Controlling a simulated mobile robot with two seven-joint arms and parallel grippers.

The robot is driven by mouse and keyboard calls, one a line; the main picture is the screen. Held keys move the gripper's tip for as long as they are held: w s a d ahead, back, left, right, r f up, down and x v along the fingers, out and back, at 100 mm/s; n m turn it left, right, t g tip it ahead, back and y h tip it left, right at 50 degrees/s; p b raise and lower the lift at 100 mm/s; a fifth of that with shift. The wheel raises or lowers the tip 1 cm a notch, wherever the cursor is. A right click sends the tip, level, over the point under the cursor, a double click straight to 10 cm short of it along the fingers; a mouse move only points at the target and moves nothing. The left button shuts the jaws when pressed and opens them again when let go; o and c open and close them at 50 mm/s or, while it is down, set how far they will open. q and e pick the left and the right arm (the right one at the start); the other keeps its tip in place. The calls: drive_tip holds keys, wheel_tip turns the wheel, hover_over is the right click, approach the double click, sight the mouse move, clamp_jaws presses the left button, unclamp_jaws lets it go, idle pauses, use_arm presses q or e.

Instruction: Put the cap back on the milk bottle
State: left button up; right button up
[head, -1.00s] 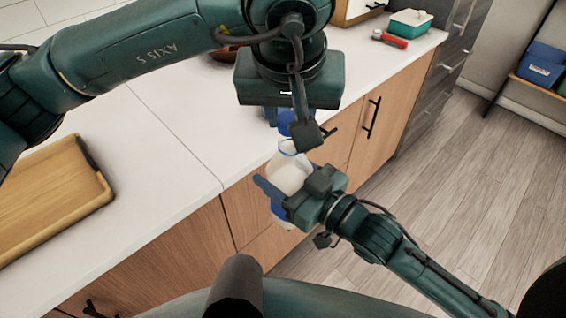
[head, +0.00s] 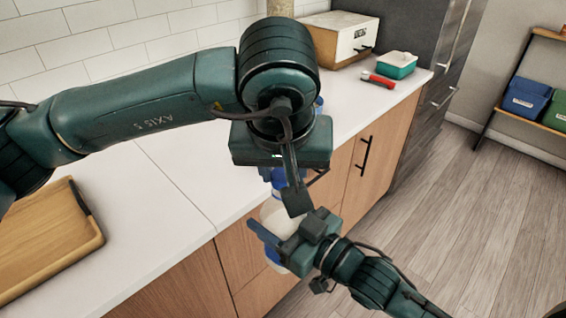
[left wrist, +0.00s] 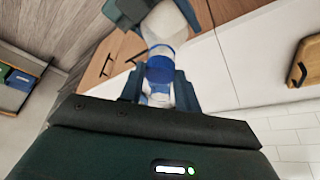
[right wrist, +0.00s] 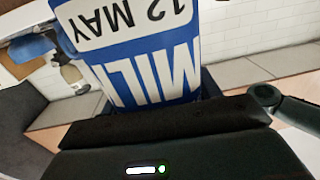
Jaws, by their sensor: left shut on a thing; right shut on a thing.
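My left gripper (head: 284,190) points down and is shut on the blue cap (head: 278,178). The cap also shows between the fingers in the left wrist view (left wrist: 159,70). Directly below it, the milk bottle (head: 271,213) stands about upright in the air in front of the counter. My right gripper (head: 279,238) is shut around the bottle's body from the right. The bottle's blue and white label (right wrist: 150,55) fills much of the right wrist view. My left finger hides the bottle's mouth in the head view, so I cannot tell whether cap and neck touch.
The white counter (head: 175,190) runs behind the bottle, above wooden cabinets (head: 185,293). A wooden board (head: 45,240) lies at left. A white box (head: 345,35), a teal container (head: 396,64) and a red-handled tool (head: 378,80) are at the far end. The floor at right is clear.

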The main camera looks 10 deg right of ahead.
use_arm(q)
drive_tip(key=shift+f, duration=0.5)
idle(0.4)
use_arm(e)
clamp_jaws()
use_arm(q)
drive_tip(key=m, duration=0.1)
drive_tip(key=m+h, duration=0.1)
drive_tip(key=m, duration=0.1)
drive_tip(key=shift+w+a, duration=0.15)
drive_tip(key=shift+a, duration=0.05)
drive_tip(key=m+g+h, duration=0.1)
drive_tip(key=m, duration=0.2)
drive_tip(key=shift+a+m, duration=0.15)
drive_tip(key=shift+m, duration=0.15)
drive_tip(key=m, duration=0.2)
drive_tip(key=m+g+h, duration=0.1)
drive_tip(key=m, duration=0.1)
drive_tip(key=m+g, duration=0.1)
drive_tip(key=m, duration=0.1)
drive_tip(key=shift+w, duration=0.25)
drive_tip(key=o, duration=0.9)
